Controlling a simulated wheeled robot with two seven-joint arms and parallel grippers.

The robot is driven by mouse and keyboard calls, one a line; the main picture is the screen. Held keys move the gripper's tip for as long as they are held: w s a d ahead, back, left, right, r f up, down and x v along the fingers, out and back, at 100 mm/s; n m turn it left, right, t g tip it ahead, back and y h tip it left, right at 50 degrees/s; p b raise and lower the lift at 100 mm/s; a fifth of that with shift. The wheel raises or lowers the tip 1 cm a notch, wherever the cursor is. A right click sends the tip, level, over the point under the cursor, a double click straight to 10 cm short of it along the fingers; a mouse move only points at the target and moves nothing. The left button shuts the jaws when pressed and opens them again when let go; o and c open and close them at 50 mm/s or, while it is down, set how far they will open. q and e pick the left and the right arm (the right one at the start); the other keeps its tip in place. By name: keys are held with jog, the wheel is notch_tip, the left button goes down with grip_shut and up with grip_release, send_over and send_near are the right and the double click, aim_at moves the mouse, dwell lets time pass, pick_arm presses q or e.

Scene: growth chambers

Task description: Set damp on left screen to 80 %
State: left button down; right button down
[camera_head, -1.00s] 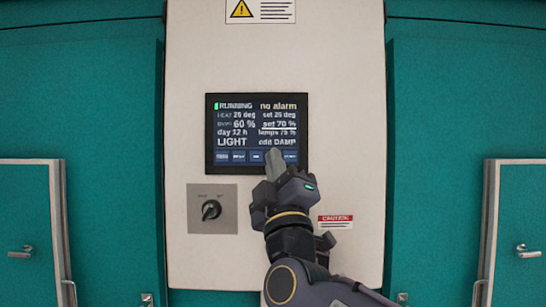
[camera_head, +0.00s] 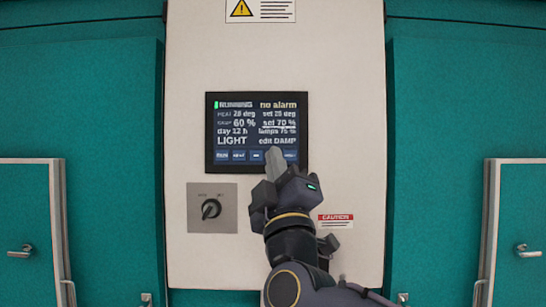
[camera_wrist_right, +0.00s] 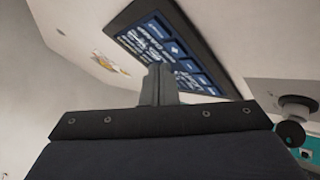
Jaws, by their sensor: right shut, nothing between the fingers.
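The dark screen (camera_head: 257,115) is on the pale panel. It reads RUNNING, no alarm, damp 60 %, set 70 % underlined, and "edit DAMP". A row of blue buttons (camera_head: 239,155) runs along its bottom edge; my right gripper hides part of the right end. My right gripper (camera_head: 273,153) is shut and empty, its fingertips at the lower right of the screen in front of the button row. In the right wrist view the fingertips (camera_wrist_right: 158,72) overlap the tilted screen (camera_wrist_right: 180,35); I cannot tell whether they touch it. My left gripper is not in view.
A rotary knob (camera_head: 211,209) on a grey plate is below the screen at the left. A red caution label (camera_head: 335,221) is at the lower right, and a warning label (camera_head: 260,10) is above. Teal walls with handled doors (camera_head: 27,230) flank the pale panel (camera_head: 345,120).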

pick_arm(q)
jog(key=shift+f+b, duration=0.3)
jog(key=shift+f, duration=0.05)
pick_arm(e)
jog(key=s, duration=0.4)
jog(key=shift+s, duration=0.35)
dwell(1.7)
